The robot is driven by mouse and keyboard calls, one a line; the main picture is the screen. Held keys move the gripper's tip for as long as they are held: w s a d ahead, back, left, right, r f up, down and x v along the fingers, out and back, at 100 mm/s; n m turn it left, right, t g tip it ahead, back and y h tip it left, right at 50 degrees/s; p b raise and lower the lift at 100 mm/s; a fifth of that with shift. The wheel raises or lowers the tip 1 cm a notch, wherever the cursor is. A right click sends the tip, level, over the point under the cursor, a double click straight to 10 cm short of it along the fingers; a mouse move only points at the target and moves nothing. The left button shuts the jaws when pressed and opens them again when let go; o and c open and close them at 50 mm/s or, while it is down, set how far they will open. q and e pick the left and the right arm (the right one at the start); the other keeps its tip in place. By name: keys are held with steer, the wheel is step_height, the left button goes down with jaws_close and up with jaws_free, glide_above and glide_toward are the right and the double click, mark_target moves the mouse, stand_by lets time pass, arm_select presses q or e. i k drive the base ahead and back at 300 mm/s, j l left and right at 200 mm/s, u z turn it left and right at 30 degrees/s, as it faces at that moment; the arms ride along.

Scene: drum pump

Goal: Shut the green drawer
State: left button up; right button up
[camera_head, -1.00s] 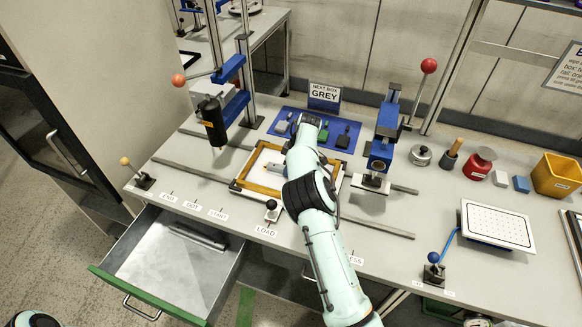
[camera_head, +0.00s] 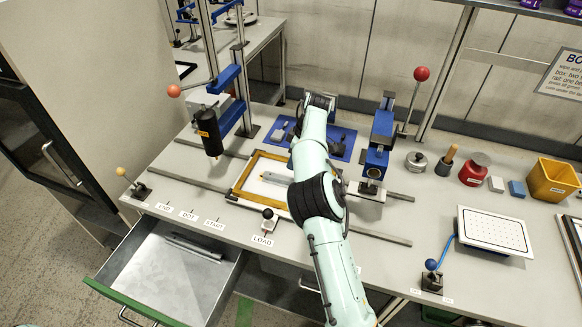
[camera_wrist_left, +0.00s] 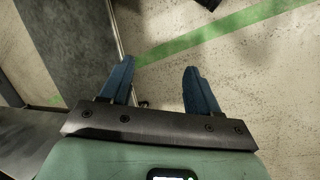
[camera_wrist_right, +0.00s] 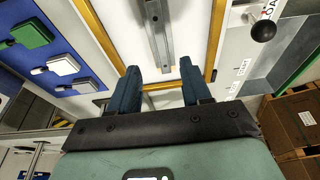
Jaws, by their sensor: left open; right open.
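The drawer with the green front edge (camera_head: 130,302) stands pulled open under the left part of the bench. Its grey metal inside (camera_head: 170,272) is visible, with a bar-like grey piece (camera_head: 195,248) at the back. Its handle (camera_head: 128,317) shows at the bottom of the head view. My left gripper (camera_wrist_left: 160,78) is open and empty above the floor; it is out of the head view. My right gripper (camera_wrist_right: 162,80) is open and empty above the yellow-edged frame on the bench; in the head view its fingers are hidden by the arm.
The yellow-edged frame (camera_head: 243,178) holds a grey bar (camera_head: 279,178). A black-knobbed lever (camera_head: 267,214) stands by the LOAD label, and a yellow-knobbed one (camera_head: 121,171) at the left corner. A green floor stripe (camera_wrist_left: 215,35) crosses clear floor in the left wrist view.

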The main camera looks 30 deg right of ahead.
mark_target(170, 286)
steer(key=k+j, duration=0.85)
